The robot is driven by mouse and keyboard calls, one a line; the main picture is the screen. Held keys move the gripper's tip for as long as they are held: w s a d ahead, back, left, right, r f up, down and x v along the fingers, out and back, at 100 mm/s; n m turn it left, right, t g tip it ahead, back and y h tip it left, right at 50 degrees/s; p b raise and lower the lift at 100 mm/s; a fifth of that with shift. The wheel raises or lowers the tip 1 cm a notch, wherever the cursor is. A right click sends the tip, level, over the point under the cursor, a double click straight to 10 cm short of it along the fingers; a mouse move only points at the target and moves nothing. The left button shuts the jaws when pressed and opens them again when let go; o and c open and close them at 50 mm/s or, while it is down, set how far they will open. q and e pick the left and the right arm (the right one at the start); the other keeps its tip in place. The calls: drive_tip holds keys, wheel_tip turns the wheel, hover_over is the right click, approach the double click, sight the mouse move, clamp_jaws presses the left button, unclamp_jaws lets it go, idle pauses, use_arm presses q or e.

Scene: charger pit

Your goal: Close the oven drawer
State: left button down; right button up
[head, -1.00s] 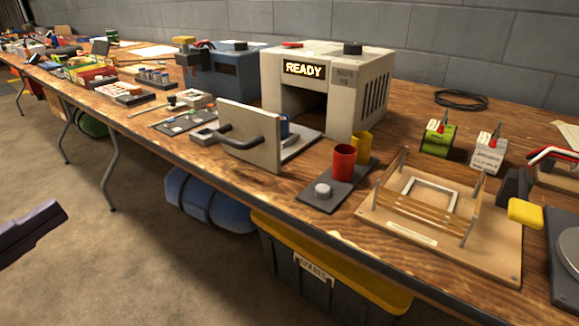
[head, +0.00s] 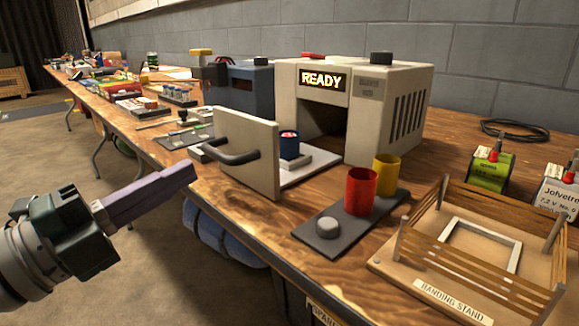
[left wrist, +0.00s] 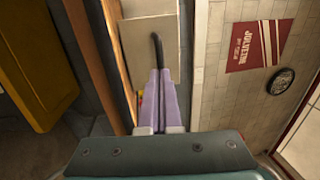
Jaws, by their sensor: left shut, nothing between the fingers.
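The oven (head: 385,110) is a beige box on the wooden table, its sign lit with "READY". Its drawer is pulled out: the upright front panel (head: 262,160) with a dark bar handle (head: 228,157) stands away from the oven, and the light tray (head: 310,168) behind it carries a blue cup (head: 289,145). My left gripper (head: 190,172) has purple fingers, shut and empty, in front of the table edge, pointing at the panel and left of the handle. In the left wrist view the fingers (left wrist: 158,75) point towards the panel (left wrist: 150,50) and handle (left wrist: 157,48). The right gripper is not in view.
A red cup (head: 361,190) and a yellow cup (head: 387,175) stand on a dark plate right of the drawer. A wooden stand (head: 480,250) is at the lower right. A blue machine (head: 246,85) stands left of the oven. Floor is open in front of the table.

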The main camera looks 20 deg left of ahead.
sight(247, 183)
use_arm(q)
drive_tip(key=shift+x, duration=1.3)
drive_tip(key=shift+w, duration=0.1)
drive_tip(key=x, duration=0.2)
drive_tip(key=b+x, duration=0.1)
drive_tip(key=x, duration=0.2)
drive_tip(key=f+b+x, duration=0.1)
drive_tip(key=x, duration=0.1)
drive_tip(key=shift+w+d+f, duration=0.1)
drive_tip(key=shift+w+d, duration=0.15)
